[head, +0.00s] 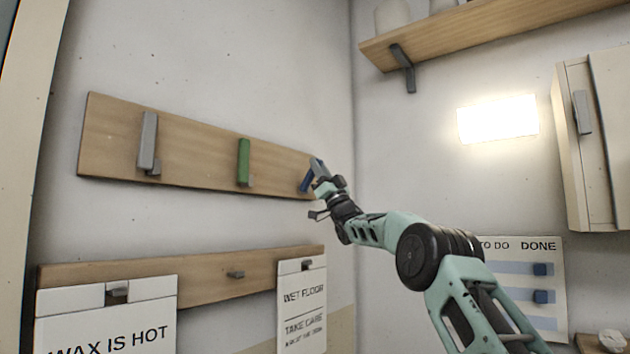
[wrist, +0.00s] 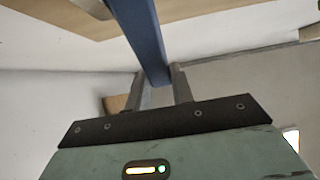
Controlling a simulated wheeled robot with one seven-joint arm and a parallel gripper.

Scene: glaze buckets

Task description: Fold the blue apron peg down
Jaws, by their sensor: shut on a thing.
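The blue apron peg (head: 307,176) is at the right end of the upper wooden board (head: 205,150) on the wall. It tilts out from the board rather than lying flat upright like the grey and green pegs. My gripper (head: 322,185) is at the peg, partly covering it in the head view. In the wrist view the blue peg (wrist: 147,40) runs down from the top to between the two fingers of my gripper (wrist: 161,88), which is shut on its end.
A grey peg (head: 148,142) and a green peg (head: 243,162) stand upright on the same board. Below is a second board (head: 215,278) with hanging signs. A wooden shelf (head: 480,32) and a cabinet (head: 590,140) are at the right. Free room lies in front of the boards.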

